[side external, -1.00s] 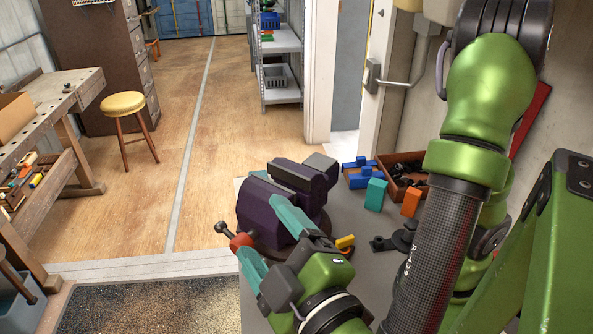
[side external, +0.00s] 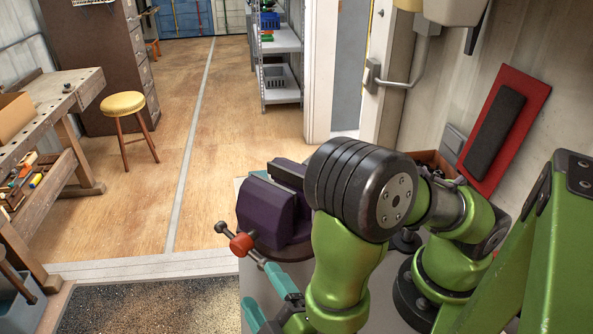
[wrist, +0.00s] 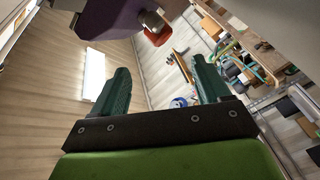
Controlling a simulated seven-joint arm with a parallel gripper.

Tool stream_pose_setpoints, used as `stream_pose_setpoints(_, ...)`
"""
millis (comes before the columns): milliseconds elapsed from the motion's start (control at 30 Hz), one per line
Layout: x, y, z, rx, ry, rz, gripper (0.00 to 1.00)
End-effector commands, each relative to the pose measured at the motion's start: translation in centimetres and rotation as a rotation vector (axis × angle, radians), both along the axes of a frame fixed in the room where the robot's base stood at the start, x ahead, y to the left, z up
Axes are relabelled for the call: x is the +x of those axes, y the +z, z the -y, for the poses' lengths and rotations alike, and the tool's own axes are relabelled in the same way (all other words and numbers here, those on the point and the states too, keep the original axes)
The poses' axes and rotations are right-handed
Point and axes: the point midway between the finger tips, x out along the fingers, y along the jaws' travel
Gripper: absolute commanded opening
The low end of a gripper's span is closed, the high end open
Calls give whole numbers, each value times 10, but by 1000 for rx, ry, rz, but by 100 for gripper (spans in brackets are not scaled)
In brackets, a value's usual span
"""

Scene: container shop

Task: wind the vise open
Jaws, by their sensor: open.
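The purple vise (side external: 266,212) stands on the grey bench top, its right part hidden behind my arm. Its orange-red screw hub (side external: 241,244) faces the front, with a thin grey handle bar through it, ending in a ball (side external: 220,227) at the upper left. The bar slants down to the right, its lower end near my fingers. My gripper (side external: 259,286) is open, its teal fingers in front of and below the hub. In the wrist view the fingers (wrist: 160,64) are apart with nothing between them; the vise (wrist: 112,18) and hub (wrist: 157,34) show beyond, at the top.
A red panel with a dark pad (side external: 505,125) leans at the wall on the right. Part of a brown bin (side external: 432,160) shows behind my arm. A wooden workbench (side external: 50,105) and a yellow stool (side external: 123,104) stand at the left, away from the vise.

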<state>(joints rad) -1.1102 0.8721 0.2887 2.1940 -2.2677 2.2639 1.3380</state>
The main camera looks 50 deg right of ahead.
Motion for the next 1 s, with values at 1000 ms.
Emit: stream_pose_setpoints(1000,122,1,53,1,-2,-1,76)
